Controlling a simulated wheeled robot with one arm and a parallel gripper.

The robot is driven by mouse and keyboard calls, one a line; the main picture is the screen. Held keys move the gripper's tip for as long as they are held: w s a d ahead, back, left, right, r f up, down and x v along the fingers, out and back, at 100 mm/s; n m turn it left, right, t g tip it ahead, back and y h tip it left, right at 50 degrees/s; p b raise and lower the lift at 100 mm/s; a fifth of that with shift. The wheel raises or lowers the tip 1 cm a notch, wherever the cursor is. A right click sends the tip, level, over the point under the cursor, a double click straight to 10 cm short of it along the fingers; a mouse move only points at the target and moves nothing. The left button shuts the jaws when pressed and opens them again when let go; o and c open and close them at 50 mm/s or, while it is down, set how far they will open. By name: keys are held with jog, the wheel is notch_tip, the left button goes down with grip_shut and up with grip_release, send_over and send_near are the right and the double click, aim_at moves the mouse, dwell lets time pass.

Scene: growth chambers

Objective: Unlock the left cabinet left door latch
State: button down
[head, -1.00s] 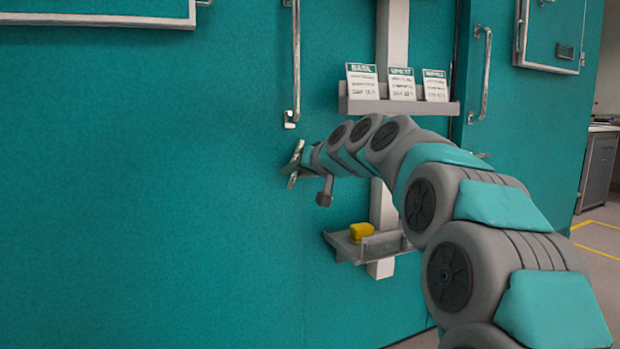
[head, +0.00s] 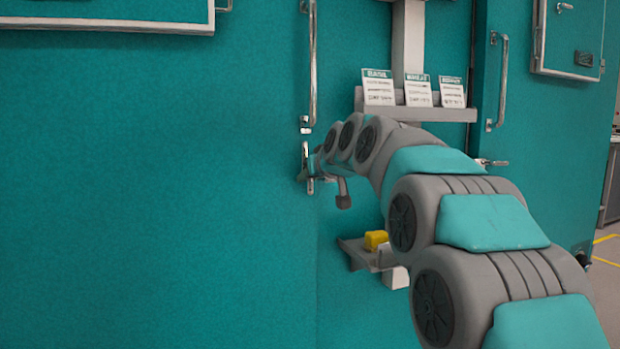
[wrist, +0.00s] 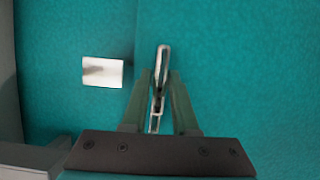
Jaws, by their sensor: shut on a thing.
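The left door latch (wrist: 162,60) is a slim metal lever. In the wrist view it stands nearly upright in the picture between my two fingers, at a door seam. My gripper (wrist: 160,84) is shut on it. In the head view my gripper (head: 308,168) is at the door seam, just below the long vertical door handle (head: 312,65). Bright metal shows upright there, but the arm and fingers partly hide the latch. The large teal left door (head: 150,180) looks flush with its neighbour.
A shelf with several label cards (head: 417,92) and a lower shelf with a yellow object (head: 376,240) stick out right of the gripper, near my arm. A second handle (head: 502,80) and horizontal latch (head: 492,162) are further right. A pale metal plate (wrist: 102,72) sits beside my fingers.

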jog(key=shift+f, duration=0.1)
jog(key=c, duration=0.7)
grip_release()
jog(key=v, duration=0.8)
jog(key=shift+w+p, duration=0.1)
jog(key=shift+p, duration=0.25)
